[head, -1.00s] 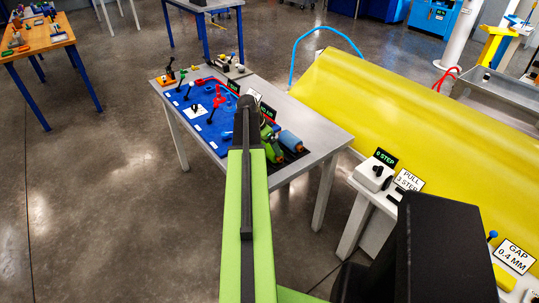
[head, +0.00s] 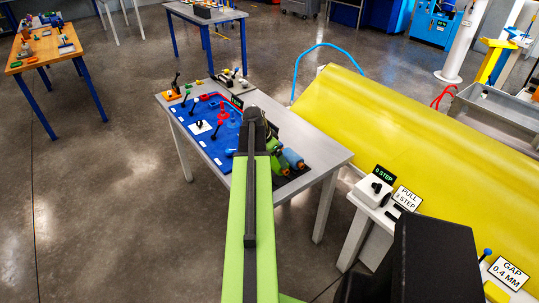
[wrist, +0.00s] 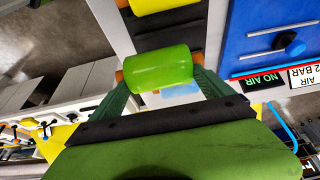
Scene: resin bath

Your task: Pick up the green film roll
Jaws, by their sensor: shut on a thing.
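The green film roll (wrist: 160,66) lies crosswise between the two fingers of my gripper (wrist: 158,74) in the wrist view. Its orange-brown core ends touch or nearly touch the dark green fingers, one on each side. My gripper is shut on it. Below the roll is part of the grey table and a dark strip. In the head view my arm covers much of this spot, and I cannot clearly tell the held roll from the green finger parts there.
A blue roll (head: 293,158) lies on the grey table (head: 325,158) beside my gripper. A yellow roll (wrist: 165,4) shows at the wrist view's top edge. A blue board (head: 200,130) with fittings lies to the left. A large yellow sheet (head: 420,160) slopes at the right.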

